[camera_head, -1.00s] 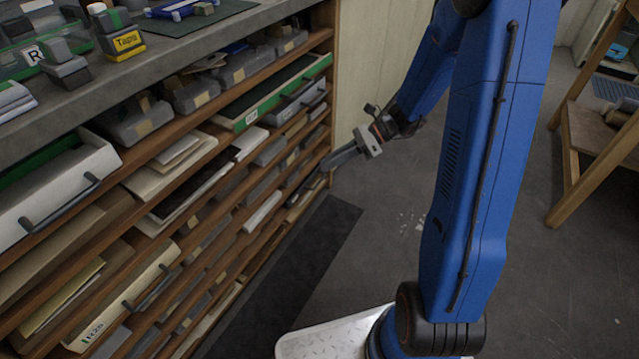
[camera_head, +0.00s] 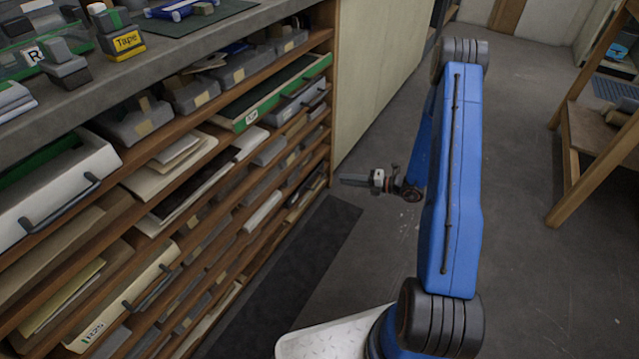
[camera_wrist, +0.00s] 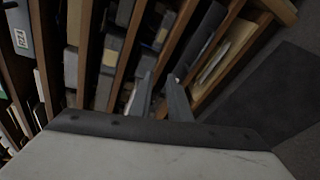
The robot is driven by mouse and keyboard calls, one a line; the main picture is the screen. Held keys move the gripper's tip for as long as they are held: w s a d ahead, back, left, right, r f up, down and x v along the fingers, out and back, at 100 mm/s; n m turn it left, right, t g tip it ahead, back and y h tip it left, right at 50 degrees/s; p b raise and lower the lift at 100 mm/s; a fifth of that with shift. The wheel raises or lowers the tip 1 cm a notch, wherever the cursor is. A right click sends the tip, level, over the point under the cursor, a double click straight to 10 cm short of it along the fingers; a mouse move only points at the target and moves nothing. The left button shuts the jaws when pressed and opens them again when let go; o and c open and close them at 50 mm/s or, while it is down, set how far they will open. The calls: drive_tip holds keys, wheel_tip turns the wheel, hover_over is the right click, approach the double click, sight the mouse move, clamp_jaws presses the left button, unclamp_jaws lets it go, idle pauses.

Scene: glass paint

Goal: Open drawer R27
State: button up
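My gripper (camera_head: 350,180) hangs in the air in front of the right end of the shelf rack, near its lower rows. In the wrist view its two fingers (camera_wrist: 159,80) stand apart with nothing between them. The number R27 cannot be read for certain on any drawer. A grey drawer front (camera_wrist: 22,32) with a small white label shows at the wrist view's upper left; its label is blurred. In the head view, a grey drawer with a handle (camera_head: 302,98) sits beside a green-edged drawer (camera_head: 280,88), at the upper right of the rack. My gripper touches neither.
A white drawer (camera_head: 60,185) with a dark handle and another labelled drawer (camera_head: 125,300) are at the rack's left. Papers and grey boxes fill other slots. A dark mat (camera_head: 290,275) lies along the rack. A wooden table (camera_head: 590,150) stands right; floor between is clear.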

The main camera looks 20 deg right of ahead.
sight(320, 181)
drive_tip(key=d+f+m+t+h, duration=0.2)
drive_tip(key=d+f+m, duration=0.25)
drive_tip(key=f, duration=0.35)
drive_tip(key=x, duration=1.8)
drive_tip(key=shift+s+a, duration=0.1)
clamp_jaws()
